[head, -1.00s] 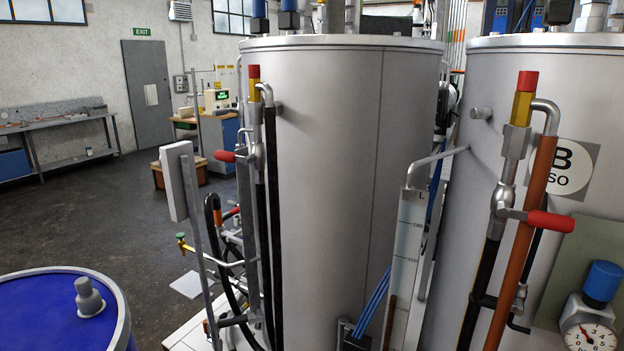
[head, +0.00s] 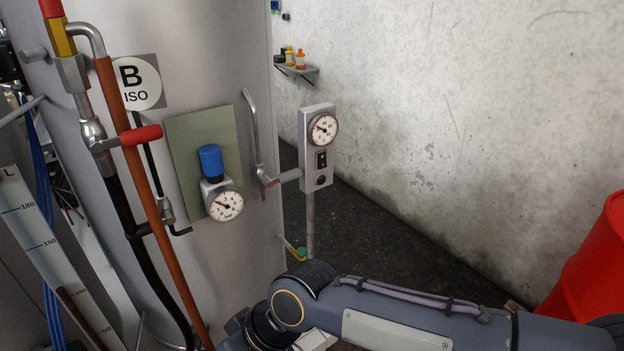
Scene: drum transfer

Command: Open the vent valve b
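Tank B (head: 215,75) is a large grey cylinder with a round "B ISO" label (head: 137,83). On its left a pipe carries a valve with a red handle (head: 141,135), below a yellow fitting with a red cap (head: 54,25). A green plate (head: 188,130) on the tank holds a blue-capped part (head: 210,160) above a bar gauge (head: 225,206). Which part is the vent valve b, I cannot tell for sure. My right arm crosses the bottom right in front of the tank; its gripper is not visible. My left gripper is out of view.
A grey post box (head: 318,150) with a gauge and switch stands right of the tank. A small shelf (head: 297,70) with bottles is on the wall. A red drum (head: 592,265) stands at the right edge. The dark floor between tank and wall looks mostly clear.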

